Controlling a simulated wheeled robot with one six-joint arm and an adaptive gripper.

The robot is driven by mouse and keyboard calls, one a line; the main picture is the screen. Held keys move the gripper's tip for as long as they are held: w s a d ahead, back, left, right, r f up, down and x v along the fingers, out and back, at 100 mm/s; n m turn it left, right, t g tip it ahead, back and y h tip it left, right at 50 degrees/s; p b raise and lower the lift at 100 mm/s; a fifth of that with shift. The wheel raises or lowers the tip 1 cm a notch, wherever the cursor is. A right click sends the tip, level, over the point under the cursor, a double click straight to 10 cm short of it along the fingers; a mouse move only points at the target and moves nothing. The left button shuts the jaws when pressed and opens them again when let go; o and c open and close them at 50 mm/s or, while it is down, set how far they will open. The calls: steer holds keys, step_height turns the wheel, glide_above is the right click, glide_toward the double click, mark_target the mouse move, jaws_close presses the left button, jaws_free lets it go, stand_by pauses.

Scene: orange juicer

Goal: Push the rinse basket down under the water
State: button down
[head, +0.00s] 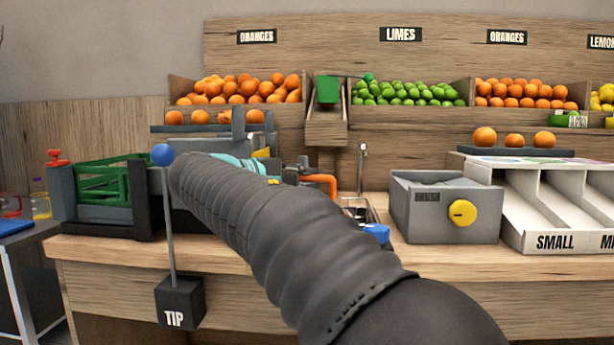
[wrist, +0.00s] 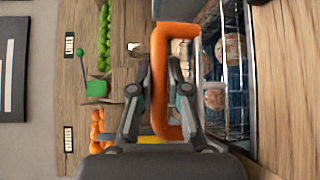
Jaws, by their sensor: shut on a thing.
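The orange handle (wrist: 190,110) is a bent loop in the wrist view. My gripper (wrist: 163,68) is shut on one bar of it, with a finger on each side. In the head view the handle (head: 322,182) shows just past my gripper, which is largely hidden behind my dark arm. In the wrist view the wire rinse basket (wrist: 236,100) lies to the right of the handle, with several pale round fruits (wrist: 214,98) against blue. I cannot tell how deep the basket sits. In the head view the sink (head: 362,210) is mostly hidden by my arm.
A tap (head: 361,165) stands behind the sink. A grey box with a yellow knob (head: 462,212) and a white sorting tray (head: 540,205) stand to the right. A green crate (head: 105,182) and a blue-balled TIP lever (head: 163,155) are on the left. Fruit bins line the back.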

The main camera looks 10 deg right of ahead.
step_height(320, 180, down, 9)
steer(key=b, duration=0.4)
steer(key=shift+f, duration=0.1)
steer(key=c, duration=1.4)
jaws_free()
steer(key=shift+a, duration=0.1)
steer(key=shift+s+a, duration=0.2)
steer(key=shift+a, duration=0.1)
steer(key=v, duration=1.1)
steer(key=shift+r, duration=0.25)
